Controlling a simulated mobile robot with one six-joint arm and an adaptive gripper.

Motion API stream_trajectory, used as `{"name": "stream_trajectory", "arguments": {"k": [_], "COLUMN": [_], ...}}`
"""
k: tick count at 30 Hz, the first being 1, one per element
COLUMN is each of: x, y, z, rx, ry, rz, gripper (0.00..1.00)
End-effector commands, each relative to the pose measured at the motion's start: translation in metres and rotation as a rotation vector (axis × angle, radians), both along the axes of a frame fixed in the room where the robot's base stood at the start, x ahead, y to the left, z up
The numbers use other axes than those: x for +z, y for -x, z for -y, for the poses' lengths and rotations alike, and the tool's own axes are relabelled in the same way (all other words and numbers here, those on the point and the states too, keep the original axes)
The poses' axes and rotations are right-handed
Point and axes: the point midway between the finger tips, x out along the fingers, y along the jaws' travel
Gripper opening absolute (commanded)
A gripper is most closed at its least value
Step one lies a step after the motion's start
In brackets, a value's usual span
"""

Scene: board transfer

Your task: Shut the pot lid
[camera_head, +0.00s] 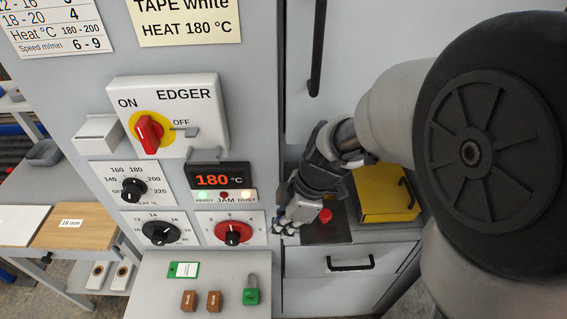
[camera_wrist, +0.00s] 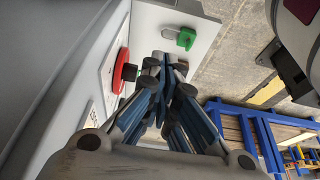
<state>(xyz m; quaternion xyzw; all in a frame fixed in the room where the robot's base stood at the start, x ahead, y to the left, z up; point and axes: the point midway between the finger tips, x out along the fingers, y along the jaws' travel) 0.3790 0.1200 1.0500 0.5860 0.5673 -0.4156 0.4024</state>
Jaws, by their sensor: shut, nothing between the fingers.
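A yellow panel with a black handle (camera_head: 383,194) is tilted up behind my gripper in the head view; it may be the pot lid, but I cannot tell for sure. A dark recessed surface (camera_head: 325,233) lies in front of it, with a small red round part (camera_head: 325,215) beside my gripper. My gripper (camera_head: 285,230) is shut and empty, to the left of the yellow panel and apart from it, close to the control panel's right edge. In the wrist view its fingertips (camera_wrist: 165,64) are together. The yellow panel does not show clearly there.
The grey control panel holds a red dial (camera_head: 232,233), also in the wrist view (camera_wrist: 121,70), and a red switch (camera_head: 149,134). A green padlock (camera_head: 251,291), also in the wrist view (camera_wrist: 180,37), and two brown blocks (camera_head: 201,300) lie on the ledge. A drawer handle (camera_head: 350,264) is below.

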Motion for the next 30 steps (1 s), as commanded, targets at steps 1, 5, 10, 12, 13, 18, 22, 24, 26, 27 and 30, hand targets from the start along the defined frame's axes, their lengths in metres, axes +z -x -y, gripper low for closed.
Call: {"name": "stream_trajectory", "arguments": {"k": [1,5,10,12,13,18,22,24,26,27,30], "x": [-0.015,-0.042,-0.052,-0.052,-0.052,-0.051,-0.051,-0.051,-0.051,-0.051,-0.051], "y": [0.001,0.001,-0.001,0.000,0.000,0.001,0.001,0.001,0.001,0.001,0.000], "z": [-0.004,-0.014,-0.001,0.008,0.012,0.021,0.023,0.023,0.023,0.023,0.023], "rx": [0.001,0.002,-0.008,-0.006,-0.006,-0.003,-0.002,-0.001,-0.002,-0.002,0.001], "ry": [0.000,0.000,0.001,0.001,0.001,0.001,0.001,0.001,0.001,0.001,0.001], "rz": [-0.005,-0.005,0.001,0.001,0.000,0.000,0.000,0.001,-0.001,0.000,0.000], "gripper": [0.00,0.00,0.00,0.00,0.00,0.00,0.00,0.00,0.00,0.00,0.00]}}
